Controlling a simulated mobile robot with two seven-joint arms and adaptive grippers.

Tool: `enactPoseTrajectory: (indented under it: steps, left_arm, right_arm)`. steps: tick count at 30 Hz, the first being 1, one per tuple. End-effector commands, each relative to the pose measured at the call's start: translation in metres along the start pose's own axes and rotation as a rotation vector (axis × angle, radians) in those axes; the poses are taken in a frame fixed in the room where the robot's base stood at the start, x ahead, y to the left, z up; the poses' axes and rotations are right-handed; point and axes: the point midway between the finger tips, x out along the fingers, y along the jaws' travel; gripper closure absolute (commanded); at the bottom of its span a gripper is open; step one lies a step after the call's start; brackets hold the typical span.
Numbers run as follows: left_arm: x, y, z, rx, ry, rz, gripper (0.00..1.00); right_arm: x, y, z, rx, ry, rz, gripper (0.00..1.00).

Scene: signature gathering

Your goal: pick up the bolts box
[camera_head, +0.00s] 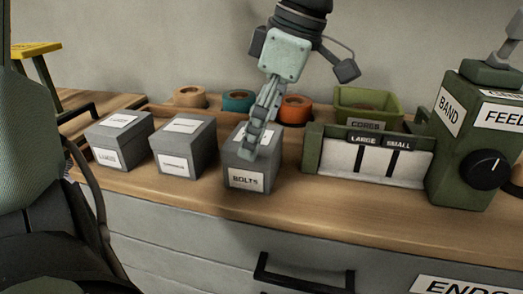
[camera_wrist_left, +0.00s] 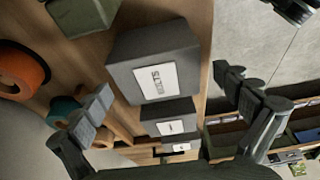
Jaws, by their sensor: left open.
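The bolts box (camera_head: 246,180) is a small grey lidded box with a white label reading BOLTS, upright on the wooden worktop near its front edge. My left gripper (camera_head: 254,140) reaches down from above, its fingers in front of the box's top in the head view and hiding part of the lid. In the left wrist view the bolts box (camera_wrist_left: 185,50) lies beyond the spread fingers of my left gripper (camera_wrist_left: 163,88), with nothing held between them. I cannot tell whether a finger touches the box.
Two similar grey boxes (camera_head: 184,146) (camera_head: 121,139) stand to the left. Tape rolls, including an orange one (camera_head: 295,109), lie behind. A green-ended rack (camera_head: 313,147) stands close on the right, with a green bin (camera_head: 368,101) behind and a green machine (camera_head: 470,140) beyond.

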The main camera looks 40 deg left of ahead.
Motion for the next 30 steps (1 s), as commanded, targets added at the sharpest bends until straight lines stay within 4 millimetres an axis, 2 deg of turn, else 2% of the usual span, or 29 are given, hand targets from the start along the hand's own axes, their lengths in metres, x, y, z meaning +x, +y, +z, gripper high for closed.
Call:
enactPoseTrajectory:
  steps: [6,12,21,30]
  left_arm:
    - [0.028,0.001,-0.004,0.002,-0.001,-0.006,0.00]
    - [0.054,0.002,-0.006,0.001,-0.001,-0.002,0.00]
    - [0.058,0.002,-0.005,0.000,-0.002,-0.001,0.01]
    - [0.058,0.002,-0.005,0.000,-0.002,-0.001,0.39]
  right_arm:
    - [-0.001,-0.001,0.001,0.000,0.002,-0.003,1.00]
    - [0.012,-0.002,0.007,-0.001,-0.010,-0.006,1.00]
    - [0.012,-0.002,0.005,-0.002,-0.006,-0.007,1.00]
    - [0.009,-0.002,0.001,-0.002,0.003,-0.006,1.00]
